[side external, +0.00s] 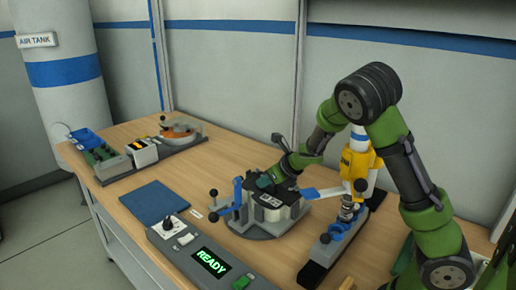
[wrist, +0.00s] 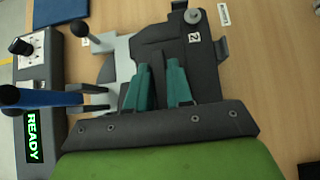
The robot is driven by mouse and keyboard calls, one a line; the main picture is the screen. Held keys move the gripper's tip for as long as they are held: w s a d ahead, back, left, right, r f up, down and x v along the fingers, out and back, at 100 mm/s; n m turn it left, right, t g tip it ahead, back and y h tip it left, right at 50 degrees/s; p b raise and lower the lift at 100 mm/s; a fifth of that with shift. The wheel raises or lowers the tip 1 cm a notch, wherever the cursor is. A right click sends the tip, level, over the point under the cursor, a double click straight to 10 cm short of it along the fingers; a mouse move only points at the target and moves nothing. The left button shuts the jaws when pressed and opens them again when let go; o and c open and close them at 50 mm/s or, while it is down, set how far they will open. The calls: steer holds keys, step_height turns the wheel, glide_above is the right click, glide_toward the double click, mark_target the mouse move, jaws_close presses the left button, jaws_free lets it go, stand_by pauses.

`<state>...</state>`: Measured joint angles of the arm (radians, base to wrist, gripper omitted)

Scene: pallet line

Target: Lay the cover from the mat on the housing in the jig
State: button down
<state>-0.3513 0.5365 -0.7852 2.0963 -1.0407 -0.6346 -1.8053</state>
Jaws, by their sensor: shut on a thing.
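My gripper (wrist: 160,82) is shut on a narrow dark ridge of the cover, its two teal fingers on either side. The cover (wrist: 204,75) is a dark plate with a white label marked 2. In the side view my gripper (side external: 268,184) points down over the jig, and the dark cover (side external: 267,200) is at the housing (side external: 272,214), level or nearly so. I cannot tell whether it rests on it or hovers slightly. The jig (side external: 245,227) is grey, with a blue lever on its left. The mat (side external: 154,202) is blue and bare; its corner shows in the wrist view (wrist: 60,10).
A control box (side external: 190,245) with a lit READY display stands in front of the jig. A yellow and blue press-like unit (side external: 357,165) stands close to the right. Black-knobbed levers (wrist: 80,29) rise beside the jig. Another fixture (side external: 150,150) is at the back left. Wood is clear behind the mat.

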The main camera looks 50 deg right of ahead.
steer(key=shift+f, duration=0.15)
steer(key=c, duration=1)
jaws_free()
steer(key=shift+s+r, duration=0.1)
steer(key=shift+r, duration=0.25)
steer(key=shift+v, duration=1.25)
step_height(320, 180, up, 6)
steer(key=shift+f, duration=0.25)
steer(key=shift+s+r, duration=0.1)
steer(key=shift+r, duration=0.65)
